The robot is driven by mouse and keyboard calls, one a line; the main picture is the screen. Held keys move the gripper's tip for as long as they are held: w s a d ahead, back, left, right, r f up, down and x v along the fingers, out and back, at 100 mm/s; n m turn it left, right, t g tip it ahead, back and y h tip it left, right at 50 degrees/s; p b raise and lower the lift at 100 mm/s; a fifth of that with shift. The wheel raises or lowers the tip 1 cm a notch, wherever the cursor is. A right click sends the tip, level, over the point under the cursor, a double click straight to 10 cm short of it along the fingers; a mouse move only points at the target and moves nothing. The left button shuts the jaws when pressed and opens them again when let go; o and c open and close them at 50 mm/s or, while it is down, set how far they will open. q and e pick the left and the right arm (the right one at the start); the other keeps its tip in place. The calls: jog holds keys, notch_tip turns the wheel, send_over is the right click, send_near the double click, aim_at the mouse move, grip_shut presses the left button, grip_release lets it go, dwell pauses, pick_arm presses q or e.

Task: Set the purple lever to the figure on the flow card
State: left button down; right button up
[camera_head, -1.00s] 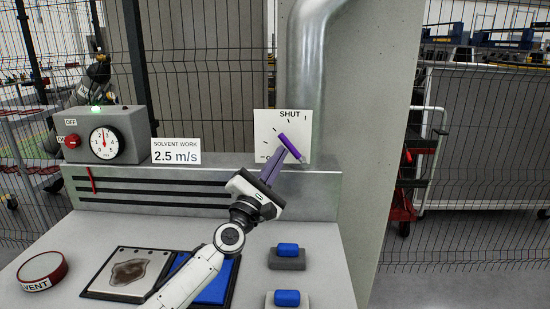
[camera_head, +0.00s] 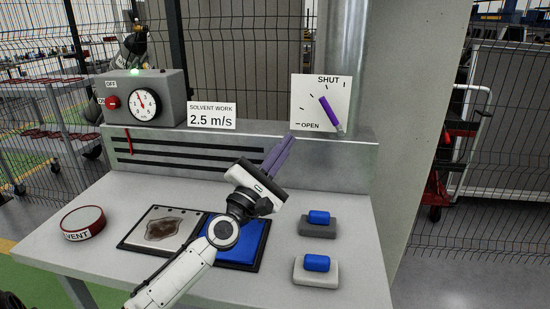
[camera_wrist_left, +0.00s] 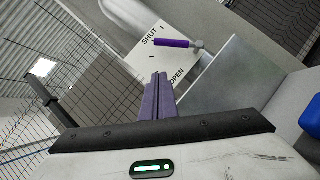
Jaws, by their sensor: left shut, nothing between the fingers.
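The purple lever (camera_head: 329,109) is on a white plate (camera_head: 304,92) marked SHUT at the top and OPEN at the lower left. It leans up and left from its grey pivot, between the two words. The flow card (camera_head: 212,116) reads "SOLVENT WORK 2.5 m/s". My left gripper (camera_head: 289,140) is shut and empty, below and left of the lever, apart from it. In the left wrist view its fingers (camera_wrist_left: 158,92) point toward the plate, with the lever (camera_wrist_left: 172,43) beyond them. My right gripper is not in view.
A grey box with a round dial (camera_head: 145,104) and red knob (camera_head: 113,102) stands left of the card. A pillar stands at right.

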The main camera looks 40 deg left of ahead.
aim_at(329, 111)
pick_arm(q)
jog(key=w+d+r+m+g+h, duration=0.1)
jog(key=w+d+m+h, duration=0.15)
jog(key=d+m, duration=0.75)
jog(key=w+d+r+m+g+h, duration=0.1)
jog(key=d+m+h, duration=0.3)
jog(key=m, duration=0.9)
notch_tip(329, 111, up, 7)
jog(key=w+a+m+g+y+p, duration=0.1)
jog(key=m+g+y+p, duration=0.15)
jog(key=m+y, duration=0.9)
jog(key=a+f+x, duration=0.1)
jog(key=x, duration=0.9)
jog(key=shift+s+a+f+g+p, duration=0.45)
jog(key=shift+s+a+f, duration=0.6)
jog(key=shift+s, duration=0.2)
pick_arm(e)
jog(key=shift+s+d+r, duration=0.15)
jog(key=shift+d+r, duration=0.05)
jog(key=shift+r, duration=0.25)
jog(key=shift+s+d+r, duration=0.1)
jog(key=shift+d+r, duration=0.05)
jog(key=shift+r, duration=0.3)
